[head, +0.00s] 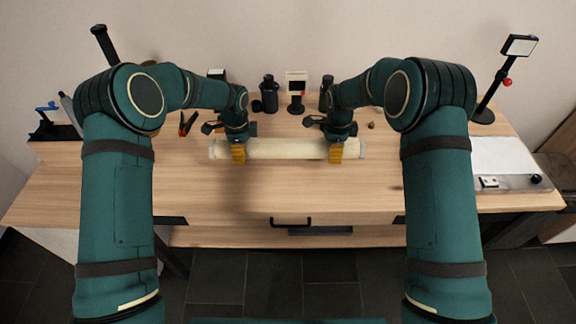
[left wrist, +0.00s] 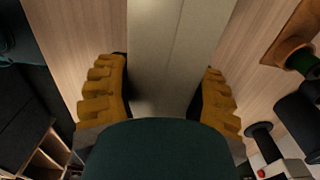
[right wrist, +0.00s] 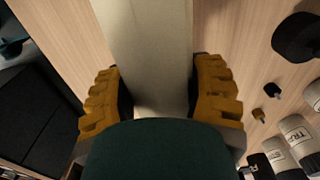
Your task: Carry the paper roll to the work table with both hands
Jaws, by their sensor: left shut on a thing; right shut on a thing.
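The paper roll (head: 288,149) is a long pale cream cylinder lying level from left to right over the wooden work table (head: 250,200). My left gripper (head: 239,152) is shut on the roll near its left end. My right gripper (head: 336,152) is shut on it near its right end. In the left wrist view the yellow fingers (left wrist: 165,95) sit on both sides of the roll (left wrist: 170,50). The right wrist view shows the same around the roll (right wrist: 152,50) with the right fingers (right wrist: 158,95). Whether the roll touches the table top cannot be told.
Behind the roll stand dark bottles (head: 269,95) and a small stand with a white display (head: 296,90). A red-and-black clamp (head: 187,124) lies at the left. A white device (head: 503,160) and a tall stand (head: 494,88) are at the right. The table's front part is clear.

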